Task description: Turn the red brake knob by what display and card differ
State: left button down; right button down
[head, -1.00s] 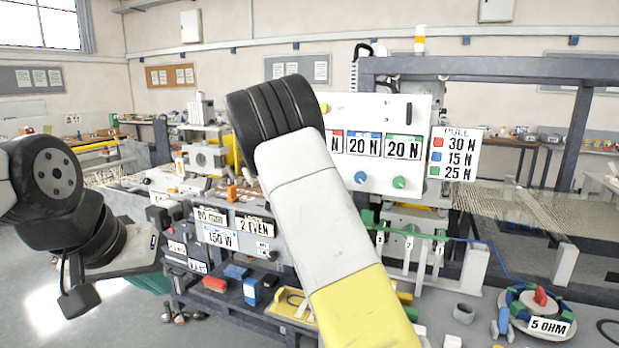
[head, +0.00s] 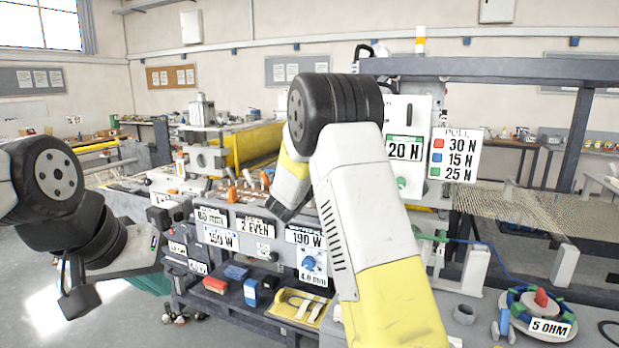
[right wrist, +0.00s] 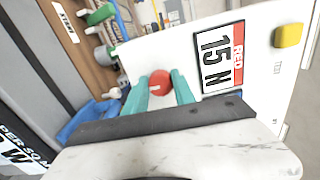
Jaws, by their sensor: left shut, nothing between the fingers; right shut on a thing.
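The card (head: 455,155) beside the white brake panel (head: 398,110) lists PULL: red 30 N, blue 15 N, green 25 N. In the right wrist view, the display marked RED (right wrist: 216,58) reads 15 N. Below it, the teal fingers of my right gripper (right wrist: 160,84) are shut on the red knob (right wrist: 160,81). In the head view my right arm hides that gripper, the red knob and the red and blue displays. The green display (head: 404,148) reads 20 N, with the green knob (head: 402,183) under it. My left gripper (head: 154,282) is shut and empty at the left, away from the panel.
A lower control panel (head: 307,236) reads 190 W, with a blue knob on it. A yellow tray (head: 302,307) lies on a lower shelf. A yellow button (right wrist: 289,36) is on the brake panel.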

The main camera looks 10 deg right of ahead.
jog(key=m, duration=0.7)
jog(key=shift+r, duration=0.1)
dwell(0.5)
jog(key=c, duration=1)
grip_release()
jog(key=shift+c, duration=0.2)
jog(key=shift+s, duration=0.1)
jog(key=v, duration=0.7)
jog(key=shift+s+a, duration=0.2)
jog(key=shift+s, duration=0.05)
